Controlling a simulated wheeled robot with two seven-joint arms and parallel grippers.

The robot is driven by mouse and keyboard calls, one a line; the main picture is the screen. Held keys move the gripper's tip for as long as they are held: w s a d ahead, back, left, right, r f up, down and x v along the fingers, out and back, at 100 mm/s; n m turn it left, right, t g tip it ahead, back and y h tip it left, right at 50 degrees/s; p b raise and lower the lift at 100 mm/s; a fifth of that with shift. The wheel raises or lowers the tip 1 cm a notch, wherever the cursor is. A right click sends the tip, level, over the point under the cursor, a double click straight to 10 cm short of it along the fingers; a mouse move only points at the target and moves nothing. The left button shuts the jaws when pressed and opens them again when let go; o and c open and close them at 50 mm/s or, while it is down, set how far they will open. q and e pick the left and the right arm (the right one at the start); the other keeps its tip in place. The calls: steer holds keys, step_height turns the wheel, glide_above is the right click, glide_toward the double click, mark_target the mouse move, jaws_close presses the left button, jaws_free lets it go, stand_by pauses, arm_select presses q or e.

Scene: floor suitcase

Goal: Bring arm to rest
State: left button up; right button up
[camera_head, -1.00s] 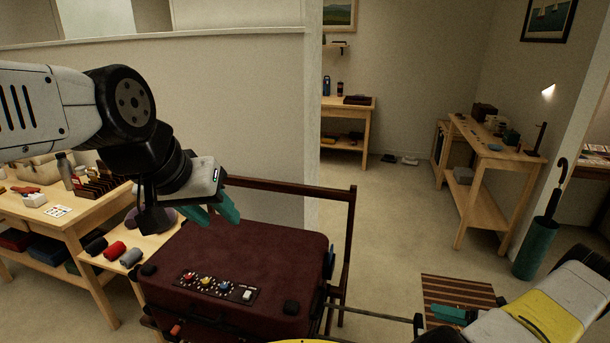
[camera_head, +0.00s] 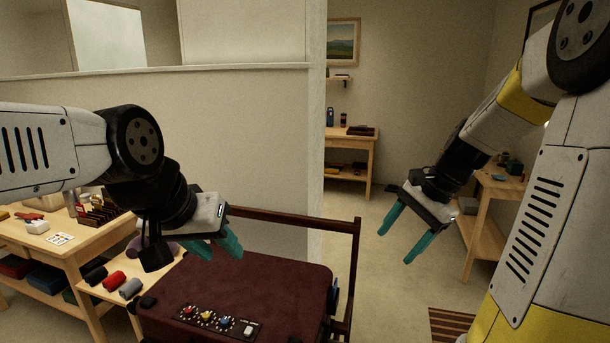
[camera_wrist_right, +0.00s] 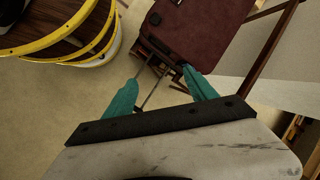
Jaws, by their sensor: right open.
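My left gripper (camera_head: 224,257) hangs above the back-left part of the maroon suitcase (camera_head: 270,290). Its two teal fingers are apart, with nothing seen between them. My right gripper (camera_head: 394,248) is raised in the air to the right of the suitcase, its fingers pointing down and left, open and empty. The suitcase is closed, with a panel of coloured knobs (camera_head: 215,319) on top.
A dark wooden rail (camera_head: 290,216) stands behind the suitcase. A wooden table (camera_head: 65,240) with small items is at the left, with rolled cloths (camera_head: 114,281) on a lower surface. A striped mat (camera_head: 452,325) lies at lower right. Open floor (camera_head: 385,285) lies beneath my right gripper.

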steer(key=s+a+r+n+t+h, duration=0.1)
steer(key=s+a+r+n+t, duration=0.1)
steer(key=s+n, duration=0.4)
steer(key=s+a+r+n+t+h, duration=0.1)
steer(key=s+a+r+n+t, duration=0.1)
steer(key=s+a+r+n, duration=0.2)
steer(key=shift+s+a+r+n+t+h, duration=0.25)
steer(key=shift+s+r+n, duration=0.5)
steer(key=shift+s, duration=1)
steer(key=shift+f, duration=0.15)
